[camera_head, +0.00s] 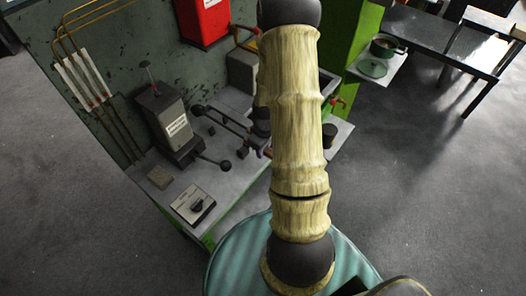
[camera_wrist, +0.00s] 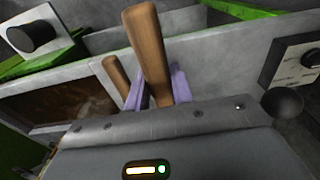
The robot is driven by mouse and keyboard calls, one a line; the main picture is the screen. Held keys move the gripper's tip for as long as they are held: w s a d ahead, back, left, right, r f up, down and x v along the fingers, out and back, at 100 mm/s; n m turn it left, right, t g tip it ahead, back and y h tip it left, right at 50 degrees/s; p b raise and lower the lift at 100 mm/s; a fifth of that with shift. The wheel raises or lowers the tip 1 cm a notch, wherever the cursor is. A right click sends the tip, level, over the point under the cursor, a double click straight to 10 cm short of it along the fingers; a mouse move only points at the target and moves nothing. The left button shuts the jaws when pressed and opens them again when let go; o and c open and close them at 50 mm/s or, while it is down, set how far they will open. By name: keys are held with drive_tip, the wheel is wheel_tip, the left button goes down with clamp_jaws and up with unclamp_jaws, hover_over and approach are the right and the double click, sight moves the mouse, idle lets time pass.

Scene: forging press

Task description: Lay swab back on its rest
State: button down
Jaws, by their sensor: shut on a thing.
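In the wrist view my gripper (camera_wrist: 160,90) has its two purple fingers closed on a thick wooden handle (camera_wrist: 148,45), which I take to be the swab's. The handle stands up between the fingers and leans a little left at the top. Its lower end is hidden behind the gripper body. A second, shorter wooden handle (camera_wrist: 115,75) shows just left of the fingers; I cannot tell what it belongs to. In the head view my arm covers the gripper and the swab. I cannot make out the rest in either view.
In the head view the grey bench (camera_head: 235,180) carries a lever device (camera_head: 168,122), a switch box (camera_head: 193,203) and a dark cup (camera_head: 329,135). A red box (camera_head: 205,18) hangs on the back panel. A green pot (camera_head: 378,57) stands at the right.

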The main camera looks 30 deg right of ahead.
drive_tip(key=shift+w, duration=0.1)
drive_tip(key=shift+w+a+f+b, duration=0.25)
drive_tip(key=shift+w+f+b, duration=0.2)
drive_tip(key=shift+w, duration=0.25)
drive_tip(key=shift+w+a+f+b, duration=0.35)
drive_tip(key=shift+w+f, duration=0.25)
drive_tip(key=shift+w, duration=0.15)
drive_tip(key=shift+w+a+f+b, duration=0.2)
drive_tip(key=shift+w+f+b, duration=0.25)
drive_tip(key=shift+w, duration=0.25)
drive_tip(key=shift+w+a+f+b, duration=0.15)
drive_tip(key=shift+w+f+b, duration=0.3)
drive_tip(key=shift+f, duration=0.25)
drive_tip(key=shift+f+b, duration=0.45)
drive_tip(key=shift+f, duration=0.25)
drive_tip(key=shift+s+f, duration=0.15)
drive_tip(key=shift+f, duration=0.2)
drive_tip(key=c, duration=1.1)
unclamp_jaws()
drive_tip(key=r, duration=0.5)
drive_tip(key=r+b, duration=0.1)
drive_tip(key=r, duration=0.5)
drive_tip(key=s+r+b, duration=0.1)
drive_tip(key=r, duration=0.5)
drive_tip(key=shift+r, duration=0.2)
